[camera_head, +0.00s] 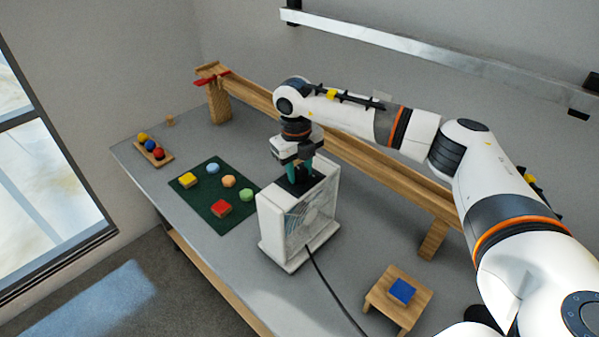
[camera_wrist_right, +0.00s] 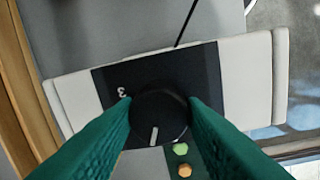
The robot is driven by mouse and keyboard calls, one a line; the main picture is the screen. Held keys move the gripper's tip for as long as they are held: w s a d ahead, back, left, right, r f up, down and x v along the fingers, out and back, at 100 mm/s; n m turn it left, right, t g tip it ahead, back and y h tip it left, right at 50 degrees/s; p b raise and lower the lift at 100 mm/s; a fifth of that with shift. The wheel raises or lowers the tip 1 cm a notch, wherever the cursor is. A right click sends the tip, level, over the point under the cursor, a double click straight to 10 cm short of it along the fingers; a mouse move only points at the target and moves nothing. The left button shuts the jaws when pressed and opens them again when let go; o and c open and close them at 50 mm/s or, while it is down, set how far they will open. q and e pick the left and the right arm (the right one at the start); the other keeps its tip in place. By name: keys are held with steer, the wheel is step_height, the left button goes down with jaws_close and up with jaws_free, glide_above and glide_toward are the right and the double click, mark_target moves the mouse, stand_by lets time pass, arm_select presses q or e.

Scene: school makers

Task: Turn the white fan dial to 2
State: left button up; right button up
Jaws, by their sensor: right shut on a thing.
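The white fan (camera_head: 300,212) stands upright on the grey table, with a dark panel on its top. In the right wrist view, the round black dial (camera_wrist_right: 160,112) sits on the dark panel (camera_wrist_right: 205,68) of the fan. A pale pointer mark on the dial points toward the bottom of that view. The numeral 3 shows at the dial's left; other numerals are hidden. My right gripper (camera_head: 302,168) is above the fan's top, its green fingers shut on the dial, one on each side; it also shows in the right wrist view (camera_wrist_right: 160,108). My left gripper is not in view.
A wooden ramp (camera_head: 370,160) runs behind the fan. A green mat (camera_head: 205,205) with several coloured blocks lies left of it. A tray (camera_head: 152,153) of balls is farther left. A small wooden stand (camera_head: 385,303) with a blue block (camera_head: 402,290) is at front right. A black cord (camera_head: 330,285) trails forward.

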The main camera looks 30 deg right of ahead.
mark_target(297, 169)
steer(key=m+b, duration=0.1)
steer(key=m, duration=0.4)
steer(key=shift+w+m+b, duration=0.1)
steer(key=shift+m+b, duration=0.2)
steer(key=shift+b, duration=0.1)
steer(key=m, duration=0.5)
steer(key=shift+d+r+g+b, duration=0.1)
steer(key=shift+r+g+b, duration=0.05)
steer(key=shift+g+b, duration=0.2)
steer(key=shift+m, duration=0.4)
steer(key=o, duration=1)
step_height(297, 169, up, 12)
steer(key=b, duration=0.2)
steer(key=shift+w+a+b, duration=0.25)
steer(key=shift+b, duration=0.15)
